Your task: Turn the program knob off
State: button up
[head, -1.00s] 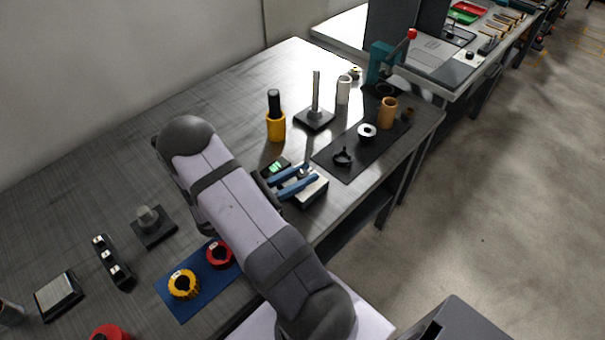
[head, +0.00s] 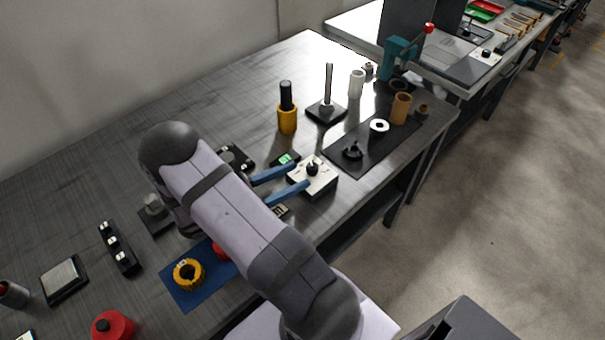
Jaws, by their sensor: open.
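The program knob (head: 312,168) is a black knob on the pale top of a small box (head: 325,187), near the table's front edge in the head view. Its dial marks are too small to read, so I cannot tell its setting. My gripper (head: 302,175) has two blue fingers, spread apart and pointing right toward the knob. The fingertips reach the left side of the box top, just left of the knob. The knob shows uncovered, and nothing is held between the fingers. I cannot tell whether the fingertips touch the box.
A small device with a green display (head: 285,159) lies just behind the fingers. A yellow holder (head: 287,121) and a post on a base (head: 327,108) stand farther back. A dark mat (head: 375,150) with several parts lies right of the box. My arm hides part of the blue mat (head: 190,296).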

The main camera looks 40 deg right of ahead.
aim_at(326, 168)
jog(key=shift+w+a, duration=0.15)
jog(key=shift+a, duration=0.45)
jog(key=d+p, duration=0.1)
jog(key=d+r, duration=0.1)
jog(key=s+d+p, duration=0.1)
jog(key=d, duration=0.1)
jog(key=shift+r+p, duration=0.15)
jog(key=shift+p, duration=0.15)
jog(key=shift+d, duration=0.1)
jog(key=shift+p+x, duration=0.9)
jog(key=shift+x, duration=2.75)
jog(key=shift+c, duration=0.3)
jog(key=c, duration=1)
